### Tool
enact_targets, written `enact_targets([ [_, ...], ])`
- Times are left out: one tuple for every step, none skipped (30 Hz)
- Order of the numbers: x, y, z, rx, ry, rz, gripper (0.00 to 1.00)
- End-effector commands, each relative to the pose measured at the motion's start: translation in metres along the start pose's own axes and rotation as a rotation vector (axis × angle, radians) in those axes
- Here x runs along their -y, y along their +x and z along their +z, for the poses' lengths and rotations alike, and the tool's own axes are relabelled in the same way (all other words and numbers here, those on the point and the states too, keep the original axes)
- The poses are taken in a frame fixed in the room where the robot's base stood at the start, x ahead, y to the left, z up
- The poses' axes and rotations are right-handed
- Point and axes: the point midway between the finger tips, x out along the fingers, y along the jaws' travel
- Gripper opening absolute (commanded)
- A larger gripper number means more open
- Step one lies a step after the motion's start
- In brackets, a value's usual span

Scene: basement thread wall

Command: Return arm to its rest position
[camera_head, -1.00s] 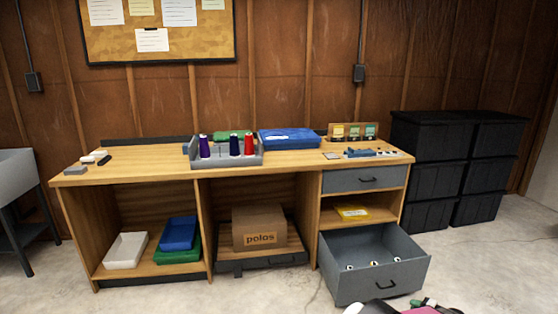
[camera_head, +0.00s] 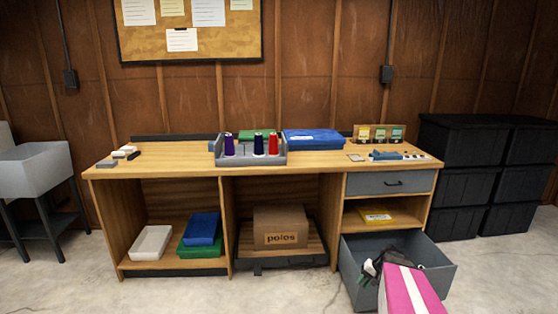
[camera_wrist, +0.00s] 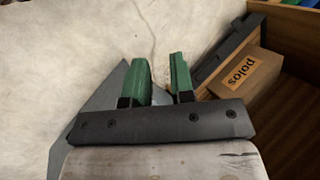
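My gripper (camera_head: 373,268) shows at the lower right of the head view, in front of and above the open grey drawer (camera_head: 436,282). My arm, with a pink and white link, comes up from the bottom edge and hides much of the drawer's inside. In the wrist view, my gripper's two green fingers (camera_wrist: 159,72) stand apart with bare floor showing between them. Nothing is held between them. A grey panel, likely the drawer, shows beside and behind the left finger.
The wooden workbench (camera_head: 180,158) carries a grey holder with thread cones (camera_head: 251,158) and a blue case (camera_head: 312,139). A cardboard box (camera_head: 281,227) sits below; it also shows in the wrist view (camera_wrist: 244,75). Black bins (camera_head: 468,184) stand right. Floor at left front is clear.

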Motion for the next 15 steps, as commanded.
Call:
enact_targets([
  [0.020,-0.002,0.017,0.009,-0.029,0.041,0.23],
  [0.029,-0.002,0.023,0.013,-0.043,0.067,0.23],
  [0.041,-0.003,0.031,0.017,-0.064,0.101,0.23],
  [0.050,-0.004,0.037,0.020,-0.078,0.127,0.23],
  [0.058,-0.004,0.043,0.023,-0.093,0.152,0.23],
  [0.069,-0.005,0.052,0.024,-0.113,0.186,0.23],
  [0.077,-0.006,0.058,0.024,-0.128,0.210,0.23],
  [0.085,-0.008,0.065,0.024,-0.144,0.235,0.23],
  [0.095,-0.009,0.073,0.022,-0.165,0.267,0.23],
  [0.103,-0.010,0.080,0.020,-0.180,0.292,0.23],
  [0.110,-0.012,0.086,0.017,-0.197,0.317,0.23],
  [0.119,-0.014,0.095,0.012,-0.218,0.348,0.23],
  [0.126,-0.015,0.102,0.009,-0.233,0.371,0.23],
  [0.132,-0.017,0.108,0.005,-0.248,0.392,0.23],
  [0.140,-0.019,0.115,-0.001,-0.267,0.420,0.23],
])
